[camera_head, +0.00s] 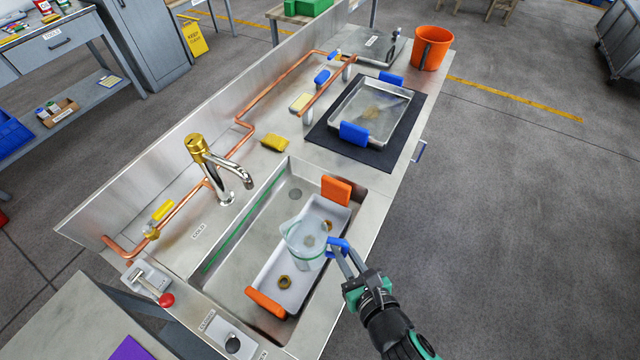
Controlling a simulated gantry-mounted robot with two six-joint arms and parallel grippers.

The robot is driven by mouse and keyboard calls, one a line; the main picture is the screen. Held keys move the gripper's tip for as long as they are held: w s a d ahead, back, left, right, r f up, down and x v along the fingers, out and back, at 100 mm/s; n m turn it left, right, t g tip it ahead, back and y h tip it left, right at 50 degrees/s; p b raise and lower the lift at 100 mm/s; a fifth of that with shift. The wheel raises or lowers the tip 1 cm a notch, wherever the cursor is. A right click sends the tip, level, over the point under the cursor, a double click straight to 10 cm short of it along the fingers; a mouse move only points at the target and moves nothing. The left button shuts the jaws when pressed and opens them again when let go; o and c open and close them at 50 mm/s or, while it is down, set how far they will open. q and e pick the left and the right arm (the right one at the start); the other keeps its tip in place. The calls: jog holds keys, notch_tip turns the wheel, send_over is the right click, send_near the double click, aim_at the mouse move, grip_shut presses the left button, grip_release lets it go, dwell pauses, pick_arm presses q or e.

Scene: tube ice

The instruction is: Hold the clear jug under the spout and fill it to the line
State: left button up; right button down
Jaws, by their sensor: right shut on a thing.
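The clear jug (304,241) is over the white tray in the sink, at the tray's middle. Its blue handle (337,246) points right. My right gripper (345,257) is shut on that handle, its arm coming from the lower right. I cannot tell whether the jug touches the tray. The fill line and any water in the jug are too small to make out. The spout (246,180) of the brass-topped chrome tap (205,160) is up and left of the jug, apart from it. No stream shows at the spout. My left gripper is not in view.
The white tray (270,265) has orange end grips and lies in the steel sink (222,277). A red-knobbed lever (165,299) is at the lower left. A metal pan (385,118) sits on a black mat (330,140); an orange bucket (431,48) stands at the far end.

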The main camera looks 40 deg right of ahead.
aim_at(323, 261)
jog(key=shift+w+a+f+n+y, duration=0.1)
jog(key=shift+w+a+n+y, duration=0.3)
jog(key=shift+a, duration=0.2)
jog(key=shift+w+a+n+y, duration=0.2)
jog(key=shift+w+a+y, duration=0.1)
jog(key=shift+w+a, duration=0.2)
jog(key=shift+n+t+y, duration=0.3)
jog(key=shift+n+y, duration=0.3)
jog(key=shift+y, duration=0.1)
jog(key=w+f, duration=0.1)
jog(key=w+a+f, duration=0.1)
jog(key=f, duration=0.2)
jog(key=shift+w+a+f, duration=0.15)
jog(key=shift+w+f, duration=0.1)
jog(key=shift+w, duration=0.15)
jog(key=w+d+f+m+h, duration=0.2)
jog(key=d+f, duration=0.4)
jog(key=d, duration=0.2)
jog(key=w+a, duration=0.3)
jog(key=w, duration=0.4)
jog(key=w+a, duration=0.3)
jog(key=w, duration=0.5)
jog(key=shift+a, duration=0.15)
